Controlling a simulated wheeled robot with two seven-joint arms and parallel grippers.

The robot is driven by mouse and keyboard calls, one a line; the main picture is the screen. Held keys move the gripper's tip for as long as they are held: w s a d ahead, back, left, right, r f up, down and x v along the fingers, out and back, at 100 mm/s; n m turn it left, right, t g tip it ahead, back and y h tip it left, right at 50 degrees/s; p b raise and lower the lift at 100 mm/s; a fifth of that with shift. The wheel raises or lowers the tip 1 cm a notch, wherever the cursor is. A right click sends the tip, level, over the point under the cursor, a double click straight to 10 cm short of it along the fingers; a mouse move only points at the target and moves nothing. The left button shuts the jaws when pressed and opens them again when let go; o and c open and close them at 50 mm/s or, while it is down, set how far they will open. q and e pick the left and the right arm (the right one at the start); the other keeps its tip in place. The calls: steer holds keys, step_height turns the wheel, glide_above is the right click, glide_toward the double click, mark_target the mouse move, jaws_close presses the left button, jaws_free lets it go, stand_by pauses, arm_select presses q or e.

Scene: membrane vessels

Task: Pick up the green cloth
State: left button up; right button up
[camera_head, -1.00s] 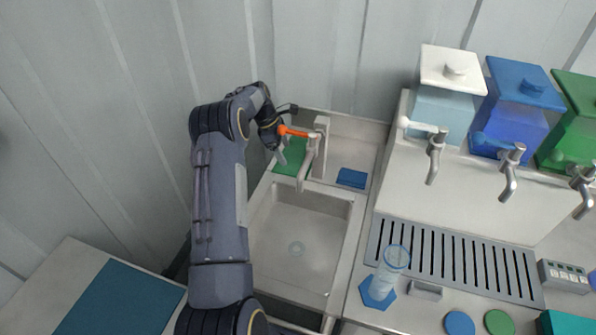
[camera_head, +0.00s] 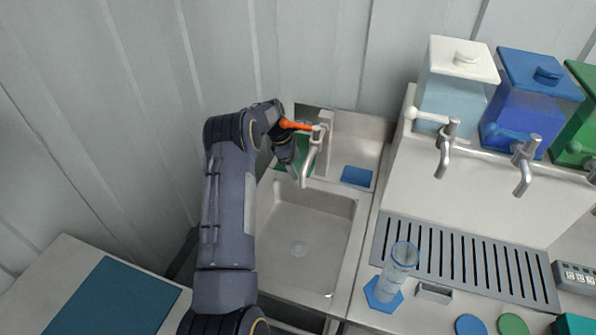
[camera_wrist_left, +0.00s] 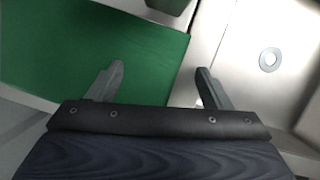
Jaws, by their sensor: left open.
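The green cloth (camera_head: 304,148) lies flat at the back left of the sink unit, beside the tap. My left gripper (camera_head: 294,172) is over it and hides part of it in the head view. In the left wrist view the green cloth (camera_wrist_left: 80,50) fills the upper left, with a straight right edge. My open left gripper (camera_wrist_left: 160,70) shows there with nothing held. Its left finger is over the cloth, and its right finger is past the cloth's edge, over bare metal. Whether the fingers touch anything cannot be told. My right gripper is not in view.
A metal tap (camera_head: 311,163) with an orange handle (camera_head: 295,125) stands close beside the gripper. The sink basin (camera_head: 300,225) is empty. A blue cloth (camera_head: 357,176) lies to the right. A clear cylinder (camera_head: 398,270) stands on the right counter. The wall is close behind.

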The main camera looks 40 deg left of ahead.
arm_select(q)
steer(key=shift+f, duration=0.1)
steer(key=shift+c, duration=0.2)
steer(key=shift+s+f, duration=0.1)
jaws_close()
stand_by(0.7)
step_height(320, 180, up, 12)
steer(key=p, duration=0.5)
step_height(320, 180, up, 9)
stand_by(0.4)
